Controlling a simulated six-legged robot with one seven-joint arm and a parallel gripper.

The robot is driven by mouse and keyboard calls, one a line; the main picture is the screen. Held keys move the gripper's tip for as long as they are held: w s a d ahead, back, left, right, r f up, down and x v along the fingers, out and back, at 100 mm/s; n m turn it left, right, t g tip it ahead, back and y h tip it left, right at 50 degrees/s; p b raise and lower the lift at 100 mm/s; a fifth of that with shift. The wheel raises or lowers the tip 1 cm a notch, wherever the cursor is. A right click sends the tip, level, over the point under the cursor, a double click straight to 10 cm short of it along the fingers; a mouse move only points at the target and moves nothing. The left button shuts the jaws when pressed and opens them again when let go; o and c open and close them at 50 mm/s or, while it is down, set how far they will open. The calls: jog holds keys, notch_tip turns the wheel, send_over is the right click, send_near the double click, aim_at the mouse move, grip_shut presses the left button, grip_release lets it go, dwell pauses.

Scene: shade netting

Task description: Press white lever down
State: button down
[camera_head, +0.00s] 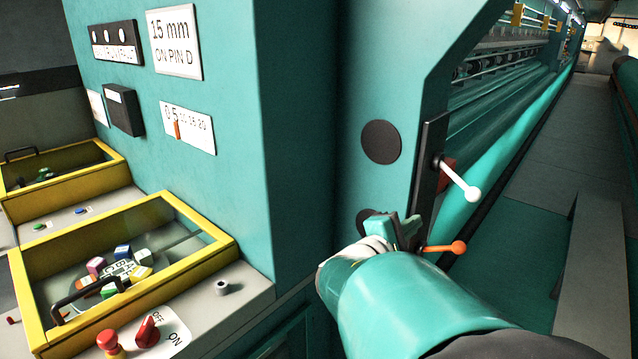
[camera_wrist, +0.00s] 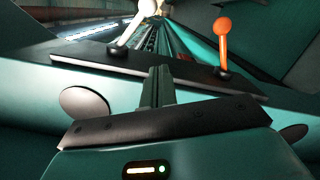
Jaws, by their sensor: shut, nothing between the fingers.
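The white lever (camera_head: 461,182) sticks out from a black upright plate (camera_head: 428,175) on the teal machine. It points right and slightly down in the head view and ends in a white ball. The white lever (camera_wrist: 132,28) also shows at the top of the wrist view, rising from the black plate (camera_wrist: 150,65). My gripper (camera_head: 410,228) is shut and empty. It is below and left of the white lever, apart from it, close to the plate. In the wrist view my gripper's fingers (camera_wrist: 158,88) point toward the plate between the two levers.
An orange lever (camera_head: 445,247) sits below the white one, right beside my gripper; it also shows in the wrist view (camera_wrist: 223,45). Yellow-framed boxes (camera_head: 125,260) and a red switch (camera_head: 148,330) stand at the left. A walkway (camera_head: 530,190) runs along the right.

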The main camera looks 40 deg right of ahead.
aim_at(458, 182)
jog(key=shift+w+d+r, duration=0.1)
jog(key=shift+d, duration=0.1)
jog(key=s+d+r, duration=0.2)
jog(key=d, duration=0.9)
jog(key=shift+s, duration=0.2)
dwell(0.5)
